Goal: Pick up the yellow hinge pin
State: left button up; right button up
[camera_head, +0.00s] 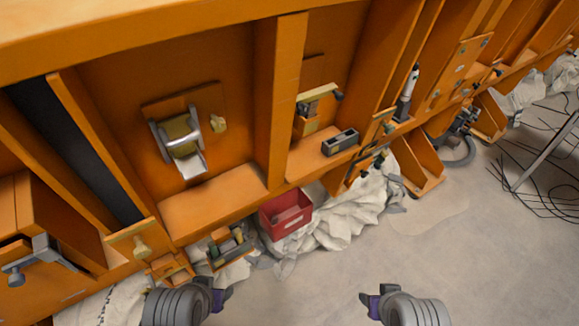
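I cannot tell for sure which thing is the yellow hinge pin. A small pale-yellow fitting (218,123) sits on the orange panel beside a metal roll holder (181,137). Another yellowish fitting (140,248) is on the orange frame at lower left. My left gripper (225,296) is at the bottom, below the tool caddy and apart from both fittings. My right gripper (368,303) is at the bottom right of centre, over bare floor. Neither gripper visibly holds anything. Their finger gaps are too small to make out.
A red bin (286,214) and a small tool caddy (230,246) stand along the orange structure. A dark grey box (340,142) rests on a ledge. Crumpled white cloth (345,222) lies beneath. Black cables (545,165) tangle at right. The grey floor at lower centre is clear.

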aim_at(240, 240)
jog(key=j+u, duration=0.2)
jog(key=u, duration=0.2)
jog(key=j+u, duration=0.2)
jog(key=u, duration=0.2)
jog(key=j+u, duration=0.2)
jog(key=u, duration=0.2)
jog(key=i, duration=0.05)
